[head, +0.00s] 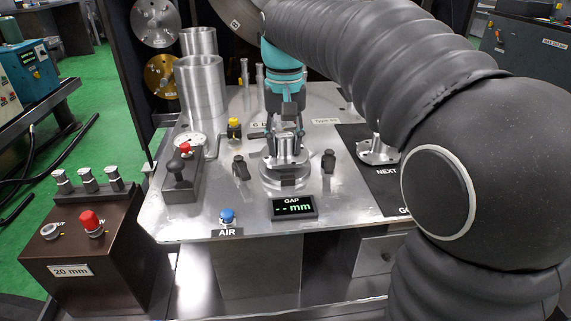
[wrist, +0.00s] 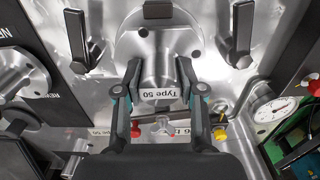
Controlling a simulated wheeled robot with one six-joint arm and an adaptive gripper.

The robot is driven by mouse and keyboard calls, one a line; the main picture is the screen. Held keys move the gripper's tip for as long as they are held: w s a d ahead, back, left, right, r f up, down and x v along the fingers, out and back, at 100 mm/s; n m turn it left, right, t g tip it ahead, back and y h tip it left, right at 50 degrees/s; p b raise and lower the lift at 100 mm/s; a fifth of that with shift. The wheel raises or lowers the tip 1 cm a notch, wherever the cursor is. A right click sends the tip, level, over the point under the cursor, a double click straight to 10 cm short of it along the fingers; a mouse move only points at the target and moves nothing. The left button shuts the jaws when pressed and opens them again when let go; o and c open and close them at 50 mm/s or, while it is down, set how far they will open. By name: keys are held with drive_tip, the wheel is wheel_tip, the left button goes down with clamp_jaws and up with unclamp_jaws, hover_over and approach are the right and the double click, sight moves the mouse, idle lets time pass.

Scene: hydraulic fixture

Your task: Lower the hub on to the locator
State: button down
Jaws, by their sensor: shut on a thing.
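My gripper (head: 286,128) points down over the middle of the metal plate and is shut on the hub (head: 285,147), a silvery flanged part. In the wrist view, my gripper (wrist: 160,78) has one finger on each side of the hub (wrist: 157,62), whose neck bears a "Type 50" label. The round locator (head: 285,181) lies below the hub on the plate and is mostly covered by its flange. I cannot tell whether the hub touches the locator or hangs just above it.
Dark clamps (head: 241,166) (head: 329,160) stand on both sides of the locator. The gap display (head: 293,207) in front reads "-- mm". A blue AIR button (head: 227,215) is at the front edge. Another flanged hub (head: 376,150) stands at right; a dial gauge (head: 190,140) is at left.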

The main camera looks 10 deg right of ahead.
drive_tip(key=shift+f+b, duration=0.45)
drive_tip(key=shift+f, duration=0.55)
idle(0.9)
drive_tip(key=c, duration=0.6)
unclamp_jaws()
